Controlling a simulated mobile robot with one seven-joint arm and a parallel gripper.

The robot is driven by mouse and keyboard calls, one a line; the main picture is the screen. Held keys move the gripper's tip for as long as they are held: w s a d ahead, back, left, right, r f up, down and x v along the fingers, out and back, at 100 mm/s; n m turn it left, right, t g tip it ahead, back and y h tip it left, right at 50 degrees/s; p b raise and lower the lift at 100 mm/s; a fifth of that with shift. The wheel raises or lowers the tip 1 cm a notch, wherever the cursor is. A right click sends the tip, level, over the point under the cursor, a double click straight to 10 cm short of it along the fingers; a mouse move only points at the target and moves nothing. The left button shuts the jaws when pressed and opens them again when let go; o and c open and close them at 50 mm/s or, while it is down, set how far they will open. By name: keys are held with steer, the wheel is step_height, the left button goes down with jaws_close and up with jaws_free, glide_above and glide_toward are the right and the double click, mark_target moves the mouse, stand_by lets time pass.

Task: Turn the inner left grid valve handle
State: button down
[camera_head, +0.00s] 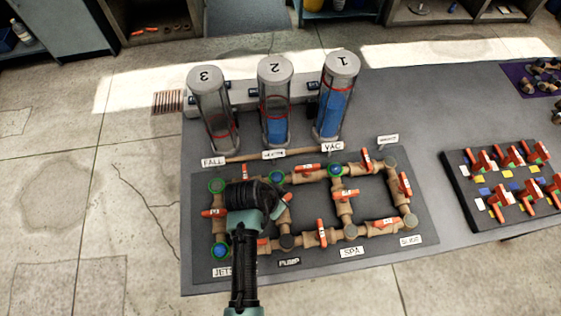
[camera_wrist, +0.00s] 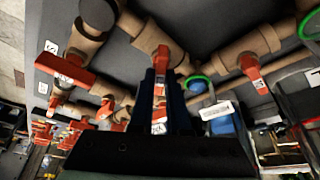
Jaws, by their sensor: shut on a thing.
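The valve grid is a board (camera_head: 425,235) of brown pipes with orange handles, in the head view. My gripper (camera_head: 250,205) reaches over its left part and covers some of the pipes there. The inner left valve handle (camera_head: 285,198) is orange and shows partly, just right of my gripper. In the wrist view my gripper's dark fingers (camera_wrist: 165,90) are closed around an orange handle (camera_wrist: 160,62) on a brown pipe. This appears to be the inner left handle. Its exact angle is partly hidden by the fingers.
Other orange handles (camera_head: 322,232) sit close by on the pipes. A dark board (camera_head: 460,185) with several red valves lies to the right. Bare grey table (camera_head: 420,100) shows at the back right.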

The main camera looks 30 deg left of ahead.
steer(key=m, duration=0.2)
steer(key=m+h+b, duration=0.1)
steer(key=m, duration=0.1)
steer(key=shift+w+a+m+g+h, duration=0.15)
steer(key=shift+m+g+h, duration=0.15)
steer(key=shift+g, duration=0.1)
steer(key=shift+m+g+h+b, duration=0.45)
steer(key=shift+m+b, duration=0.35)
steer(key=shift+m, duration=0.7)
steer(key=c, duration=0.9)
jaws_free()
steer(key=shift+r, duration=0.1)
steer(key=v, duration=1.3)
steer(key=shift+w+p, duration=0.15)
steer(key=shift+p, duration=0.25)
